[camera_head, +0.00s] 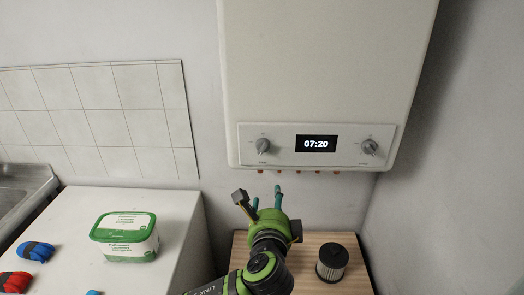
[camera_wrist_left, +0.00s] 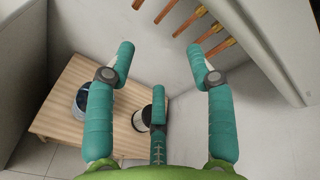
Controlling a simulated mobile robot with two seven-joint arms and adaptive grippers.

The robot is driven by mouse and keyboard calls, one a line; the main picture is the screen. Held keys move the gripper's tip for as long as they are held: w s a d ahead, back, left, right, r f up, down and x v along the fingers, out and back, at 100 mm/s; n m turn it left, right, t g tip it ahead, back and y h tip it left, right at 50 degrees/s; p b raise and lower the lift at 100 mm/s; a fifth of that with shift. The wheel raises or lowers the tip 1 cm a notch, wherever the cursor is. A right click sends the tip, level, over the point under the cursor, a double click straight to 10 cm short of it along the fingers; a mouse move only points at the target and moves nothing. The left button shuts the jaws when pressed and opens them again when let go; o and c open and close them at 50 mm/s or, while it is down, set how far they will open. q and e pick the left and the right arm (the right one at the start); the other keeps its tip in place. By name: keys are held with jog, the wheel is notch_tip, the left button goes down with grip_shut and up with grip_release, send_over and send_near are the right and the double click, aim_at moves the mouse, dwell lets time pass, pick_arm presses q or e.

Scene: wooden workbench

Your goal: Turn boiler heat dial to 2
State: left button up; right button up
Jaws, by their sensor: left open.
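The white boiler (camera_head: 325,70) hangs on the wall, with a control panel along its lower front. A grey dial (camera_head: 263,146) sits left of the display (camera_head: 316,143), which reads 07:20. Another grey dial (camera_head: 369,147) sits right of it. The dial markings are too small to read, so I cannot tell which is the heat dial. My left gripper (camera_head: 265,196) is open and empty, below the boiler near the left dial and apart from it. In the left wrist view its teal fingers (camera_wrist_left: 160,60) are spread. My right gripper is not in view.
Copper pipe ends (camera_wrist_left: 218,47) stick out under the boiler. A wooden table (camera_head: 310,243) below holds a dark cylindrical filter (camera_head: 332,262). A white cabinet (camera_head: 180,208) at left carries a green-lidded tub (camera_head: 125,237) and red and blue items. A sink (camera_head: 22,190) is at far left.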

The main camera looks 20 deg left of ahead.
aim_at(262, 149)
pick_arm(q)
jog(key=s+r+t+y+p, duration=0.1)
jog(key=s+r, duration=0.2)
jog(key=r, duration=0.4)
jog(key=s+r+t+p, duration=0.1)
jog(key=s+r, duration=0.2)
jog(key=r, duration=0.3)
jog(key=shift+m, duration=0.4)
jog(key=x, duration=0.2)
jog(key=p+x, duration=0.1)
jog(key=x, duration=0.1)
jog(key=p+x, duration=0.1)
jog(key=x, duration=0.1)
jog(key=shift+a+r, duration=0.25)
jog(key=shift+w+a+f, duration=0.1)
jog(key=shift+w, duration=0.45)
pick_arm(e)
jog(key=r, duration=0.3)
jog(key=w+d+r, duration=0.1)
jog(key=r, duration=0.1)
pick_arm(q)
grip_shut()
